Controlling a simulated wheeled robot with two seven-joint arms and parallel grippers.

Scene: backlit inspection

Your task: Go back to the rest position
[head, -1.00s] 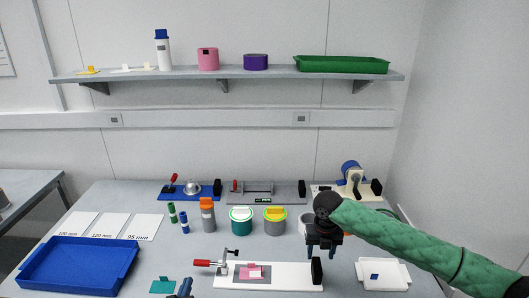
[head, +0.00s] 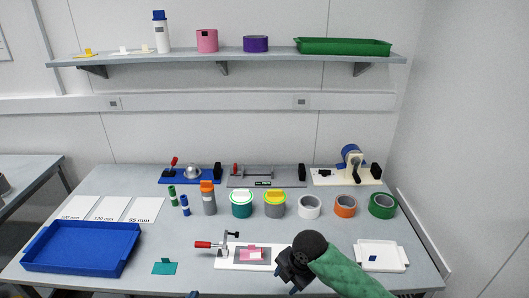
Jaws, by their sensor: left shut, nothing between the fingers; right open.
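My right gripper (head: 286,283), dark with bluish fingertips on a green-sleeved arm, is low at the front of the table. It is above or beside the right end of the white clamp fixture (head: 228,264) and hides that end. It is open with nothing seen in it. Only a small tip of my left gripper (head: 194,294) shows at the bottom edge of the head view. It is shut and empty, with the rest out of frame. A pink piece (head: 250,253) lies on the fixture's grey plate, next to the red-handled clamp (head: 203,245).
A blue tray (head: 38,262) is at left, a teal tabbed piece (head: 164,268) at front, a white tray (head: 397,266) at right. White (head: 309,207), orange (head: 345,206) and green rolls (head: 382,206) stand behind. The shelf (head: 270,62) is high above.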

